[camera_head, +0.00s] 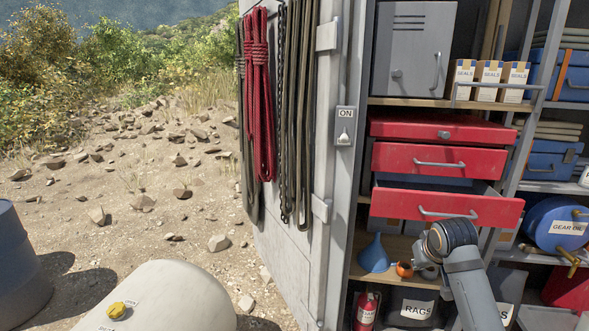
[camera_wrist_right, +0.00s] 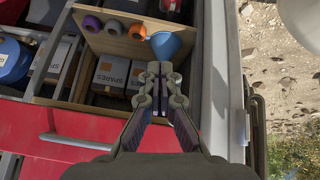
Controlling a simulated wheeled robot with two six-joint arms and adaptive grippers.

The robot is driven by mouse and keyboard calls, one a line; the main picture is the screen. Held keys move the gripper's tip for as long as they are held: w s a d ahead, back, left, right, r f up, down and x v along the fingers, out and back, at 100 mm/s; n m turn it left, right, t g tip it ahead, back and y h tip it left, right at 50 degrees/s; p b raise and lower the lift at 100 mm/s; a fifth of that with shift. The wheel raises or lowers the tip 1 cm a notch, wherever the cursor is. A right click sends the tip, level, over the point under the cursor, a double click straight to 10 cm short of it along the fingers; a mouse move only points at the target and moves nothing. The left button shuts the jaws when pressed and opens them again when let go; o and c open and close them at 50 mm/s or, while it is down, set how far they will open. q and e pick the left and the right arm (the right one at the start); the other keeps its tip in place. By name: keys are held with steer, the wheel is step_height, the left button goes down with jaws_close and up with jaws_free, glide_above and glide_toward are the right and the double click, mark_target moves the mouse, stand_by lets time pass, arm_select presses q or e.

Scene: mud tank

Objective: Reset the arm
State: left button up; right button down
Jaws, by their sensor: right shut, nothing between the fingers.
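My right arm (camera_head: 470,285) rises from the bottom right in the head view, its dark wrist joint in front of the lower edge of the lowest red drawer (camera_head: 445,207). The fingers are hidden there. In the wrist view my right gripper (camera_wrist_right: 161,70) is shut and empty. Its tips show just in front of the blue funnel (camera_wrist_right: 170,44); I cannot tell whether they touch it. The funnel (camera_head: 374,256) also stands on the wooden shelf in the head view. My left gripper is not in view.
The lowest red drawer is pulled out; grey boxes (camera_wrist_right: 112,75) show near it in the wrist view. A purple roll (camera_wrist_right: 91,24) and an orange roll (camera_head: 404,269) sit on the shelf. Red rope (camera_head: 262,110) hangs left. A rounded pale tank (camera_head: 160,300) and blue barrel (camera_head: 18,265) stand on open ground.

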steer(key=s+a+f+n+g, duration=0.1)
steer(key=s+a+f, duration=0.2)
steer(key=s+f, duration=0.45)
steer(key=s+a+f+g, duration=0.1)
steer(key=s+a+f, duration=0.2)
steer(key=s+f, duration=0.4)
steer(key=s+a+f+g+y, duration=0.1)
steer(key=s+a+f, duration=0.15)
steer(key=s, duration=0.55)
steer(key=s+a+f, duration=0.1)
steer(key=s+f, duration=0.2)
steer(key=s, duration=0.4)
steer(key=s+d+f+g+b, duration=0.15)
steer(key=f+b, duration=0.25)
steer(key=f, duration=1.3)
steer(key=s+d+f+b, duration=0.15)
steer(key=f+b, duration=0.25)
steer(key=f, duration=1.3)
steer(key=s+f+g+b, duration=0.1)
steer(key=s+f+b, duration=0.4)
steer(key=s+f, duration=1.3)
step_height(320, 180, down, 4)
steer(key=shift+s+d+r, duration=0.1)
steer(key=shift+s+d, duration=0.1)
steer(key=shift+s, duration=0.05)
